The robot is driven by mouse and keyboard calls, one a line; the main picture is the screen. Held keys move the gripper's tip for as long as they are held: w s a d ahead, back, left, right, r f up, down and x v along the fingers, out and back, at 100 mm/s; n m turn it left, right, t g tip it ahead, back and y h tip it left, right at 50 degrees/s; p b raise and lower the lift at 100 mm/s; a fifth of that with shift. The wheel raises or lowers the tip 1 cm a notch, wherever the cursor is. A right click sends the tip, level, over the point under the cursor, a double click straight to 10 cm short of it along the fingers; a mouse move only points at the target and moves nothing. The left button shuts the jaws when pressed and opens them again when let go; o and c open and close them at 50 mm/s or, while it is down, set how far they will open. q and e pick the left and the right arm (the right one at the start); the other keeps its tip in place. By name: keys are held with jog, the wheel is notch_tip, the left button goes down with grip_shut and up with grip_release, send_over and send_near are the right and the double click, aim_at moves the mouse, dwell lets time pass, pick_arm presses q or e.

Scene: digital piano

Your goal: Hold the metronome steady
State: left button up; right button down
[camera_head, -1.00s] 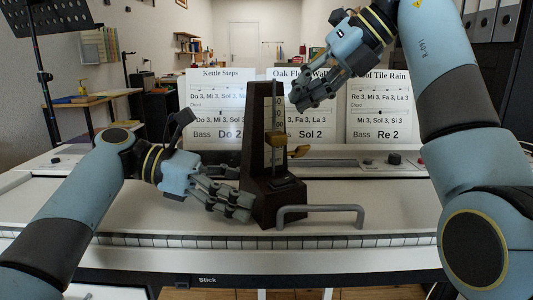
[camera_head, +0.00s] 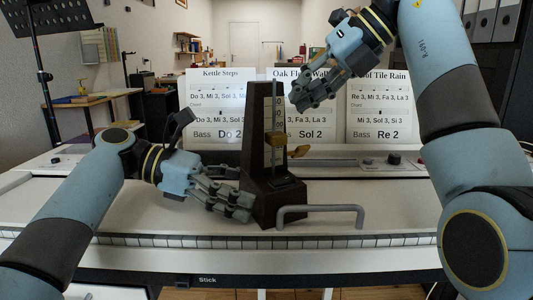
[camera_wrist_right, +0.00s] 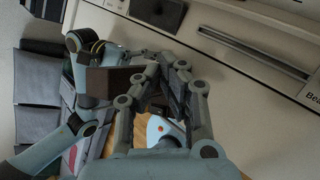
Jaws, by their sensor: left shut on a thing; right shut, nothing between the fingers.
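The dark brown metronome (camera_head: 278,200) stands upright on the white piano top, with a pale scale on its front, a brass weight (camera_head: 276,138) and a brass knob (camera_head: 299,151) at its right side. My left gripper (camera_head: 243,207) is shut on the metronome at its lower left side; the exact contact is partly hidden. My right gripper (camera_head: 300,102) is shut and empty, above and right of the metronome's upper part, apart from it. In the right wrist view, my right fingers (camera_wrist_right: 167,88) are large, and a dark brown block (camera_wrist_right: 108,82), apparently the metronome, shows beyond them.
A grey bar handle (camera_head: 320,210) stands just in front and right of the metronome. Printed music sheets (camera_head: 377,105) stand behind it. The piano keys (camera_head: 180,241) run along the front. The piano top is clear at right of the handle.

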pick_arm(q)
jog(key=shift+s+f, duration=0.1)
jog(key=shift+f, duration=0.05)
pick_arm(e)
jog(key=n+t+y, duration=0.1)
jog(key=t+y, duration=0.1)
jog(key=y, duration=0.1)
send_near(286, 160)
jog(key=w+a, duration=0.2)
jog(key=w, duration=0.2)
jog(key=shift+a+f, duration=0.4)
jog(key=s+d+f+t+y, duration=0.2)
jog(key=s+d+f+y, duration=0.1)
jog(key=s, duration=0.7)
jog(key=shift+w+a+f, duration=0.1)
jog(key=shift+w+a, duration=0.45)
jog(key=shift+w, duration=0.75)
jog(key=shift+w+a+f, duration=0.1)
jog(key=shift+w+a, duration=0.4)
jog(key=shift+w, duration=0.8)
jog(key=shift+w+a+f, duration=0.1)
jog(key=shift+w+a, duration=0.45)
jog(key=shift+w, duration=0.8)
jog(key=shift+w+a, duration=0.1)
jog(key=shift+w+a+r, duration=0.1)
jog(key=shift+w, duration=0.1)
jog(key=shift+w+a, duration=0.15)
jog(key=shift+w, duration=0.25)
jog(key=shift+s, duration=0.15)
